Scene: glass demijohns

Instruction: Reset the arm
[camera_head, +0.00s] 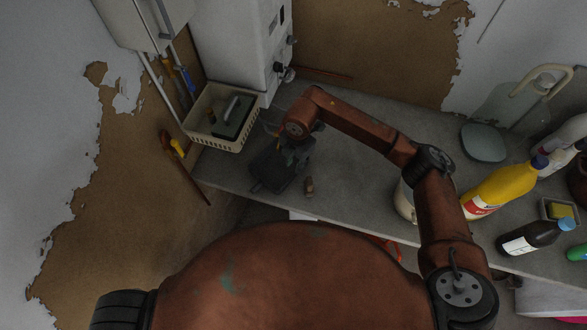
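My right arm comes in from the lower right, bends at the elbow and reaches left across the grey worktop (350,185). Its dark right gripper (272,186) points down over the left part of the worktop, in front of the cream basket. Its fingers blend into a dark patch, so I cannot tell whether they are open or whether anything is between them. A small brown cork-like piece (309,185) stands just right of the gripper, apart from it. My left gripper is out of view.
The cream basket (228,143) holds a dark green item. A white appliance (228,45) stands behind. The middle-back worktop is clear.

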